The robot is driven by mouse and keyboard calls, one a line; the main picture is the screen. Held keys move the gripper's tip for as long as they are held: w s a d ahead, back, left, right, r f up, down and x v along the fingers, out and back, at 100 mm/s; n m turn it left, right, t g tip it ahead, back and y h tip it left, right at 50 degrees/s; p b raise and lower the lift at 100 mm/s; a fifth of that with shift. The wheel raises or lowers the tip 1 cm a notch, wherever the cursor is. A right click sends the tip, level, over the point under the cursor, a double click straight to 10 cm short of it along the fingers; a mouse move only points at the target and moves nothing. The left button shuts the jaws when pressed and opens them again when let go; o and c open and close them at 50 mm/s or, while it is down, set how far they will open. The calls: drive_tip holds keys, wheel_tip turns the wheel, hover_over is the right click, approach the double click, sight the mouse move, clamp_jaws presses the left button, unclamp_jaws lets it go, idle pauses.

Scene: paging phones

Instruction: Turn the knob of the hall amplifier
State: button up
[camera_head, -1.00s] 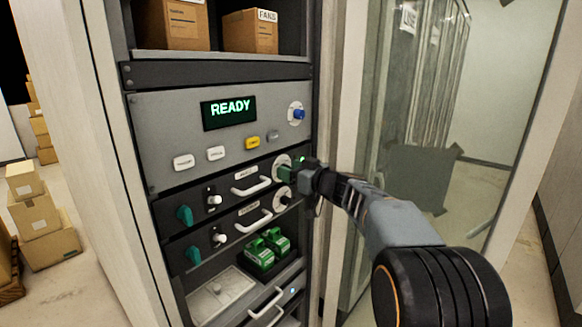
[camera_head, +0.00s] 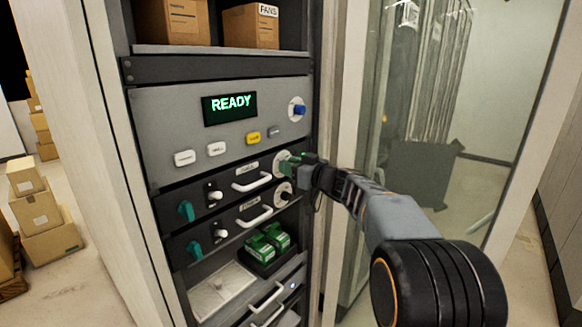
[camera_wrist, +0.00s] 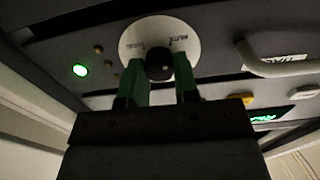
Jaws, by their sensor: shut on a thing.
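The amplifier's dark round knob (camera_wrist: 158,66) sits on a white dial plate (camera_wrist: 133,36) with small markings, in the wrist view. My gripper (camera_head: 289,166) is at the right end of the upper of two dark amplifier units (camera_head: 180,193). Its green fingertips sit on either side of the knob and are shut on it. In the head view the gripper hides the knob and part of its plate. The unit's label (camera_head: 248,168) is too small to read surely. A lit green light (camera_wrist: 80,70) is beside the dial in the wrist view.
A similar knob (camera_head: 284,196) is just below on the lower unit. White handles (camera_head: 251,181) lie left of the gripper. Above, a grey panel has a READY display (camera_head: 230,108) and a blue knob (camera_head: 298,110). A glass door (camera_head: 400,120) stands at the right.

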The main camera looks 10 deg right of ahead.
drive_tip(key=shift+f+m+b, duration=0.15)
drive_tip(key=shift+m+b, duration=0.15)
drive_tip(key=shift+b, duration=0.15)
drive_tip(key=m+b, duration=0.9)
drive_tip(key=m, duration=0.8)
drive_tip(key=shift+d, duration=0.1)
idle(0.4)
drive_tip(key=o, duration=0.9)
drive_tip(key=b+v, duration=0.3)
drive_tip(key=v, duration=1)
drive_tip(key=shift+s+d, duration=0.25)
drive_tip(key=shift+s, duration=0.05)
